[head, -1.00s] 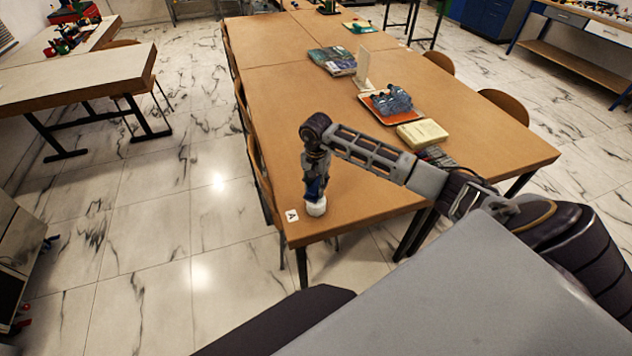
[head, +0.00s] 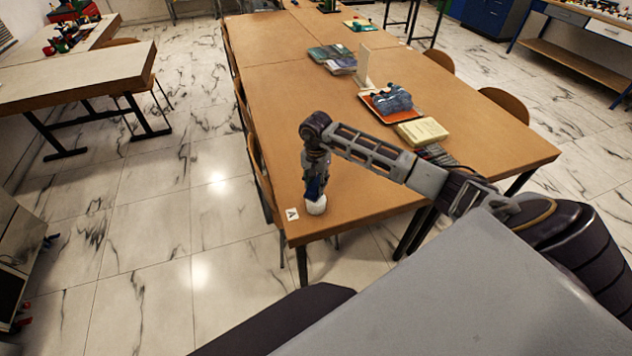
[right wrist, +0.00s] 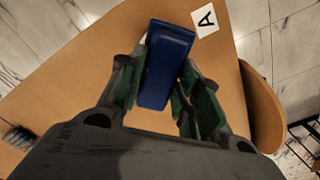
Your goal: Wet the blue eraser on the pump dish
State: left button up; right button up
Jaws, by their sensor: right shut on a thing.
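My right gripper (head: 315,190) points down over the near left corner of the long wooden table. In the right wrist view its two fingers (right wrist: 160,92) are shut on the blue eraser (right wrist: 166,62), one finger on each side. In the head view the eraser is mostly hidden by the gripper. A small white round pump dish (head: 316,206) stands on the table directly below the gripper. The eraser's lower end is at the dish; I cannot tell whether it touches. My left gripper is not in view.
A white card marked A (head: 292,214) lies left of the dish near the table (head: 390,190) edge. A pale yellow block (head: 422,131), an orange tray (head: 372,105) with a blue-grey thing, and books (head: 332,58) lie farther back. Chairs line the sides.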

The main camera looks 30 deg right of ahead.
aim_at(312, 185)
jog(key=shift+f+b, duration=0.75)
jog(key=shift+f, duration=0.1)
dwell(1.5)
jog(key=shift+r, duration=0.15)
dwell(0.4)
jog(key=shift+r+p, duration=1.55)
jog(key=shift+r, duration=1.85)
jog(key=n, duration=0.3)
jog(key=shift+w+a, duration=0.1)
jog(key=shift+a, duration=0.15)
jog(key=shift+a+n, duration=0.55)
jog(key=shift+n, duration=0.35)
jog(key=s+a+n, duration=0.5)
jog(key=a+n, duration=0.1)
jog(key=a, duration=0.4)
jog(key=shift+s+a+n, duration=0.25)
jog(key=shift+a+n, duration=0.1)
jog(key=shift+n, duration=0.05)
